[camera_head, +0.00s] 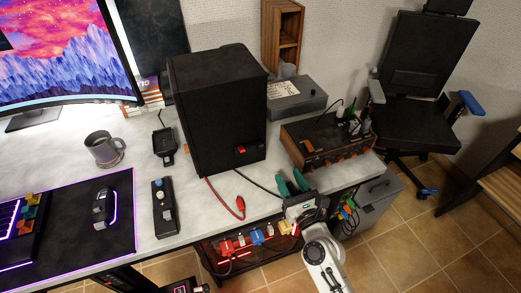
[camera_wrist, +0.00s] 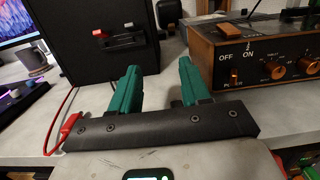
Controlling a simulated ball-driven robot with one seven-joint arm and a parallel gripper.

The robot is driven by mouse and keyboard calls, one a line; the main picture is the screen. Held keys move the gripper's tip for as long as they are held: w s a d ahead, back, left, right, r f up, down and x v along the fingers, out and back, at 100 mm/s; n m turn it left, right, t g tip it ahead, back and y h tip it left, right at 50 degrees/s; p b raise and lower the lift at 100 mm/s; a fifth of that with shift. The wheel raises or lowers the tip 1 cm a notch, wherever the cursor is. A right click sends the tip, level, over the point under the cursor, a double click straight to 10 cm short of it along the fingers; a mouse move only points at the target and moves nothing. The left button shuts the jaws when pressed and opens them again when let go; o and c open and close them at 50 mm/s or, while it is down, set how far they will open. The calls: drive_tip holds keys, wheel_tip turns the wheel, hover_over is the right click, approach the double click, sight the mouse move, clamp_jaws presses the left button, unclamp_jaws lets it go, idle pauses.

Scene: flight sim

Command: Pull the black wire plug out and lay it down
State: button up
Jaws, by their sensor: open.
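A thin black wire (camera_head: 262,183) runs from beside the black speaker box (camera_head: 210,110) across the table towards my gripper, where its far end is hidden. I cannot make out its black plug. A red wire with a red plug (camera_head: 240,208) lies loose near the table's front edge; the plug also shows at the left of my gripper in the wrist view (camera_wrist: 70,124). My gripper (camera_head: 292,183) has green fingers, is open, and is at the table's front edge. In the wrist view, only grey tabletop and the box's corner show between the fingers (camera_wrist: 158,75).
A wooden control unit (camera_head: 310,152) with knobs and an OFF/ON switch stands close to the right. A monitor, mug (camera_head: 104,149), black remote-like device (camera_head: 164,207) and mouse are on the left. Shelves with coloured items lie below the edge. The table before the box is mostly clear.

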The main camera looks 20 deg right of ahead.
drive_tip(key=shift+s+a+r+g+p, duration=0.1)
drive_tip(key=shift+s+r+g+p, duration=0.2)
drive_tip(key=shift+p, duration=1.55)
drive_tip(key=shift+s+a+r+g+p, duration=0.1)
drive_tip(key=shift+r+g+p, duration=0.3)
drive_tip(key=shift+p, duration=1.45)
drive_tip(key=w+a+p, duration=0.1)
drive_tip(key=w+a, duration=0.1)
drive_tip(key=w, duration=0.1)
drive_tip(key=w+a+p, duration=0.1)
drive_tip(key=shift+w+a+r+p, duration=0.2)
drive_tip(key=shift+a+r+p, duration=0.1)
drive_tip(key=shift+a+r, duration=0.1)
drive_tip(key=w+b, duration=0.1)
drive_tip(key=w, duration=0.5)
drive_tip(key=shift+w+f, duration=0.15)
drive_tip(key=shift+w, duration=0.05)
drive_tip(key=shift+s, duration=0.1)
